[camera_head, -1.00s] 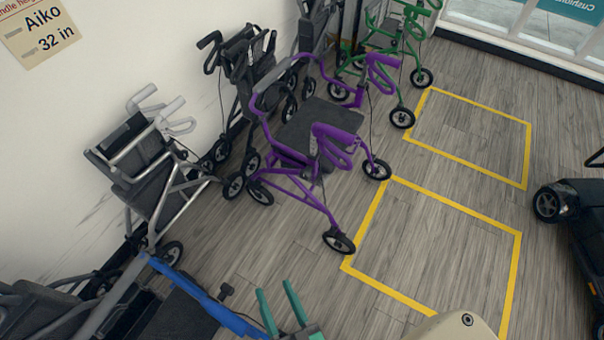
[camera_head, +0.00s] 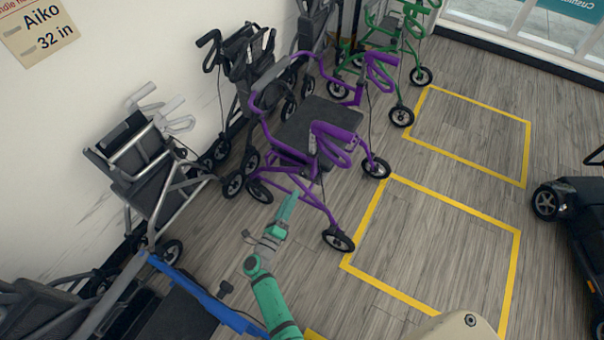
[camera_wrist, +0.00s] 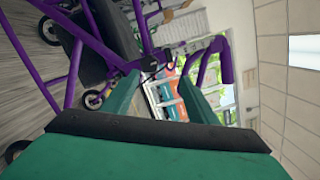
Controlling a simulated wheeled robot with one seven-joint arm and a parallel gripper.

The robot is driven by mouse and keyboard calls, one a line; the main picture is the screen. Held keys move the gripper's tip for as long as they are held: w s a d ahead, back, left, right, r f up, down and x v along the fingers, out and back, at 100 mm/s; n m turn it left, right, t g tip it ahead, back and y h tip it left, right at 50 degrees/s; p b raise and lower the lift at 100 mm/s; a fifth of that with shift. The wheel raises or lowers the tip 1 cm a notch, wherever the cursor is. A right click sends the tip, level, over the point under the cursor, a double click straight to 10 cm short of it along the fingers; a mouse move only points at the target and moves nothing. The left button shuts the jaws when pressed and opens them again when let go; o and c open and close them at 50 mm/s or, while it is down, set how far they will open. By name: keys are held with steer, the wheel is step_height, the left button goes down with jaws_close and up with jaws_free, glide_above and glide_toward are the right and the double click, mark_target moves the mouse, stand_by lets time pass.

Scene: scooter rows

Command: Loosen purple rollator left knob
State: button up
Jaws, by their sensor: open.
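The purple rollator (camera_head: 318,118) stands upright in the row, with a black seat and purple looped handles. My gripper (camera_head: 290,203) is at its near side, low by the near frame tubes. In the wrist view my gripper (camera_wrist: 160,88) is open, its two green fingers spread. The rollator's purple tubes (camera_wrist: 76,72) fill the left of that view, and a purple handle (camera_wrist: 224,60) shows on the right. A small dark part (camera_wrist: 150,65) on the purple frame appears between and beyond the fingertips. I cannot tell whether it is the left knob.
A blue rollator (camera_head: 200,292) is close to my arm at the lower left. Grey (camera_head: 150,180), black (camera_head: 240,85) and green (camera_head: 385,45) rollators stand along the wall. Yellow-outlined floor bays (camera_head: 440,245) on the right are empty. A dark scooter (camera_head: 580,215) stands at the right edge.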

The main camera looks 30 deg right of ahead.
mark_target(302, 174)
steer(key=w+d+m, duration=0.1)
steer(key=w+d, duration=0.2)
steer(key=w+d+m+g, duration=0.1)
steer(key=w+d, duration=0.1)
steer(key=d, duration=0.1)
steer(key=w+d+f+m+g, duration=0.1)
steer(key=w+d, duration=0.2)
steer(key=d, duration=0.1)
steer(key=shift+w+f+h, duration=0.1)
steer(key=shift+w+h, duration=0.2)
steer(key=c, duration=1.1)
